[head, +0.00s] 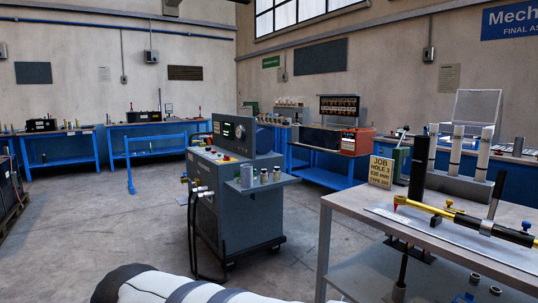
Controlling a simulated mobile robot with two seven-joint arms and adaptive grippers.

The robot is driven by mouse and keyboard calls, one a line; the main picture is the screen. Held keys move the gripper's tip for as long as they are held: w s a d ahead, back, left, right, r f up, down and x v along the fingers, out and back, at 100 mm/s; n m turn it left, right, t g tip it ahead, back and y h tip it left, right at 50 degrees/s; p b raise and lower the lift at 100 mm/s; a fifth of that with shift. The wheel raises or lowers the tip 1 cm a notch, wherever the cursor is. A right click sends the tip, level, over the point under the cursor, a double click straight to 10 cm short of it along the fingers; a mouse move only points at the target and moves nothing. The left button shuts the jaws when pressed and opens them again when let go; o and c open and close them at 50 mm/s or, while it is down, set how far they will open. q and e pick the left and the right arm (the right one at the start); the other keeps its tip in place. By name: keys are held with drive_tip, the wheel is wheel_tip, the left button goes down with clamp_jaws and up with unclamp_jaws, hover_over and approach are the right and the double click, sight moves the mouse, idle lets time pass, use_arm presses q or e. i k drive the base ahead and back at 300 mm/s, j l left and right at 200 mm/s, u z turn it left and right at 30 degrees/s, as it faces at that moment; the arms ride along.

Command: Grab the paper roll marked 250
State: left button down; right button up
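Several upright white rolls stand in a holder on the bench at the right: a left one (433,146), a middle one (456,150) and a right one (484,153). They have dark marks on them that are too small to read, so I cannot tell which is marked 250. Neither of my grippers shows. A white and dark banded part of my own arm lies at the bottom edge, left of the middle.
A grey-topped table (350,202) at right front bears a job sign (380,172), a dark upright cylinder (418,165) and a long black and brass tool (440,212). A wheeled grey machine (235,215) stands mid-floor. Open floor (110,220) lies to the left.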

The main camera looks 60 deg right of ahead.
sight(482, 168)
drive_tip(key=z, duration=3.5)
drive_tip(key=i+l, duration=0.2)
drive_tip(key=l, duration=0.3)
drive_tip(key=i+l+u, duration=0.1)
drive_tip(key=l, duration=0.45)
drive_tip(key=i+l, duration=0.3)
drive_tip(key=l, duration=0.25)
drive_tip(key=i+l, duration=0.15)
drive_tip(key=l, duration=0.35)
drive_tip(key=i+l+u, duration=0.1)
drive_tip(key=l, duration=0.45)
drive_tip(key=i+l, duration=0.25)
drive_tip(key=l, duration=0.3)
drive_tip(key=i+l+u, duration=0.1)
drive_tip(key=l, duration=0.45)
drive_tip(key=i+l, duration=0.2)
drive_tip(key=l, duration=0.35)
